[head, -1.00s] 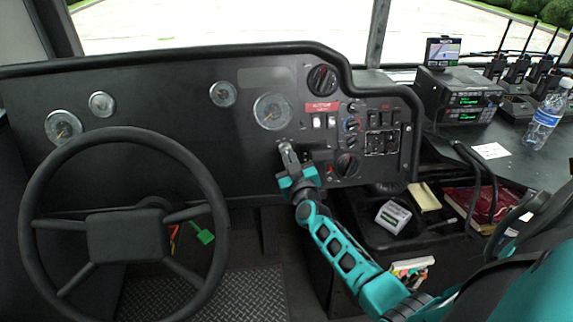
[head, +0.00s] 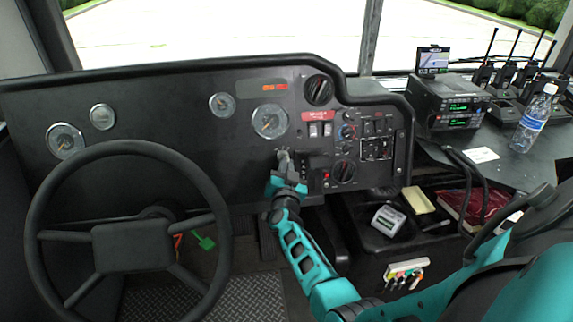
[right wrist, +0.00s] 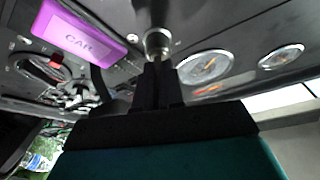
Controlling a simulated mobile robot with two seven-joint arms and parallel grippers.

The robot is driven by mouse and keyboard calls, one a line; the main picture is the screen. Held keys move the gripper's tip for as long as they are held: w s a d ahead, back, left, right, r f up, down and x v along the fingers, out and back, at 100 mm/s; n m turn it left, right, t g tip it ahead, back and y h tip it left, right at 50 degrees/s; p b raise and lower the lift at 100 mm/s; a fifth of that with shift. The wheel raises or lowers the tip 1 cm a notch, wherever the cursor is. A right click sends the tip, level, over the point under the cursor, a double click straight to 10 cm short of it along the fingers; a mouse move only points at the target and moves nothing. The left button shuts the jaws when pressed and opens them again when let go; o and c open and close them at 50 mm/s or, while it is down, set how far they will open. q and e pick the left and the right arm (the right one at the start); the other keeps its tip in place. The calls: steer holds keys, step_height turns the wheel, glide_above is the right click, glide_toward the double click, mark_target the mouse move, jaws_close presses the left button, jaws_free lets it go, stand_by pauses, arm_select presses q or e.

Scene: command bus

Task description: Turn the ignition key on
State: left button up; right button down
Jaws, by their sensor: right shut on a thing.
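My right gripper (head: 284,158) is at the dash panel, low and left of the switch cluster. It is shut on the ignition key, which the fingers mostly hide. In the right wrist view the closed fingers (right wrist: 158,82) reach up to a round metal ignition lock (right wrist: 157,42) on the panel. The key itself cannot be made out clearly between them. Two orange indicator lights (head: 275,86) glow on the dash. My left gripper is out of view.
The steering wheel (head: 130,245) stands left of my right arm. The switch panel (head: 365,140) is close on the right. A radio (head: 450,103) and a water bottle (head: 533,118) stand on the right console. Green tag (head: 204,242) hangs behind the wheel.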

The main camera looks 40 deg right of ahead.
steer(key=shift+w+r+m+g+h+p, duration=0.15)
steer(key=shift+r+m+g+h, duration=0.1)
steer(key=shift+m, duration=0.4)
steer(key=shift+r+m+g+h+p, duration=0.15)
steer(key=shift+m+h, duration=0.1)
steer(key=shift+m, duration=0.4)
steer(key=shift+d, duration=0.1)
steer(key=c, duration=1.4)
jaws_free()
steer(key=shift+o, duration=0.8)
steer(key=shift+f, duration=0.2)
steer(key=shift+f, duration=0.1)
